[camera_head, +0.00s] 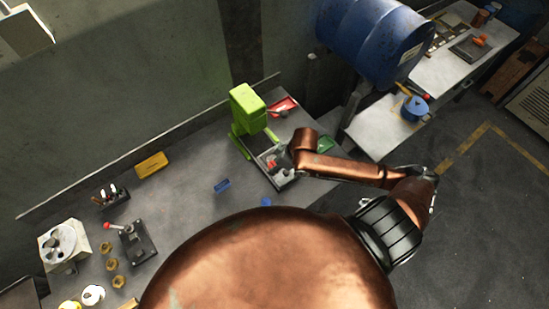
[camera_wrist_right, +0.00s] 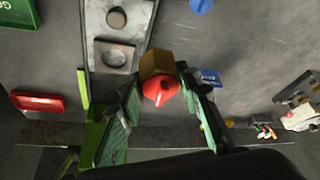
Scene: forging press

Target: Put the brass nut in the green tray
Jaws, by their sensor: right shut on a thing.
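Several brass nuts (camera_head: 112,264) lie at the lower left of the table in the head view, far from my right gripper. The green tray (camera_head: 325,145) lies beyond the press at the right end; its corner shows in the wrist view (camera_wrist_right: 18,14). My right gripper (camera_wrist_right: 162,86) is above the press bed, left of the green tray in the head view. Its green-padded fingers are closed on a red knob-like piece (camera_wrist_right: 160,90) with a brass-coloured block (camera_wrist_right: 156,63) at its far side. I cannot tell whether this block is a nut. My left gripper is not in view.
The green press (camera_head: 246,108) stands beside the gripper, with a red tray (camera_head: 285,106) behind it. Blue pieces (camera_head: 222,185) and a yellow case (camera_head: 151,165) lie on the table. A lever fixture (camera_head: 137,243) stands at left.

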